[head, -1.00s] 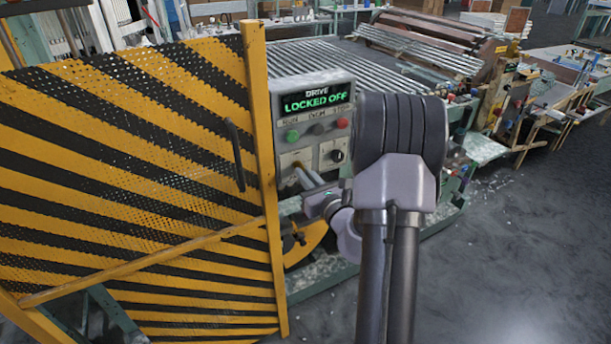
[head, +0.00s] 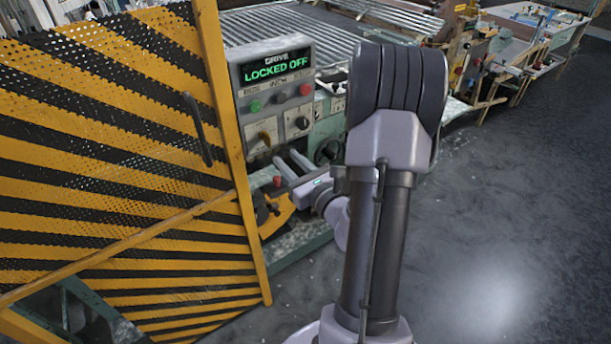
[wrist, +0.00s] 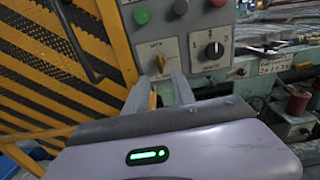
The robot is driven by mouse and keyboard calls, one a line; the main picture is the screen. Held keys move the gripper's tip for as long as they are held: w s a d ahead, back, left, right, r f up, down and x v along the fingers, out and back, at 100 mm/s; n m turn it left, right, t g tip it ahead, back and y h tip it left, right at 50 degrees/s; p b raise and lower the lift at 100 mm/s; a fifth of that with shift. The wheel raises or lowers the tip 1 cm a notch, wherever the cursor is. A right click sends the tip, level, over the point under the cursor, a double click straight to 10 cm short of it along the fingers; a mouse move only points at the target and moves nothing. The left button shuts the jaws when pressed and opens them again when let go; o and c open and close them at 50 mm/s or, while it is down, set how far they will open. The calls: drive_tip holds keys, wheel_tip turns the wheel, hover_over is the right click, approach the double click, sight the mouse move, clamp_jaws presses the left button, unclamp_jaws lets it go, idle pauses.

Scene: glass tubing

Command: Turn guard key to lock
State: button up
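The yellow guard key (head: 265,138) sits in its switch plate on the lower left of the grey control panel (head: 240,85). It also shows in the wrist view (wrist: 159,62), tilted in its plate. The panel display (head: 275,67) reads "DRIVE LOCKED OFF" in green letters. My gripper (head: 288,160) is just below and in front of the key. In the wrist view its two fingers (wrist: 160,77) stand apart with a gap between them, pointing at the key plate. Nothing is held, and the fingers appear clear of the key.
A black selector knob (head: 302,123) is right of the key, below green, dark and red buttons (head: 305,90). The yellow-black mesh guard (head: 120,130) with a dark handle (head: 197,128) stands close on the left. A yellow curved plate (head: 280,212) is below. Open floor (head: 480,240) lies right.

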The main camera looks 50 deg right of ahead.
drive_tip(key=p+v, duration=0.8)
drive_tip(key=v, duration=0.1)
drive_tip(key=shift+p, duration=0.3)
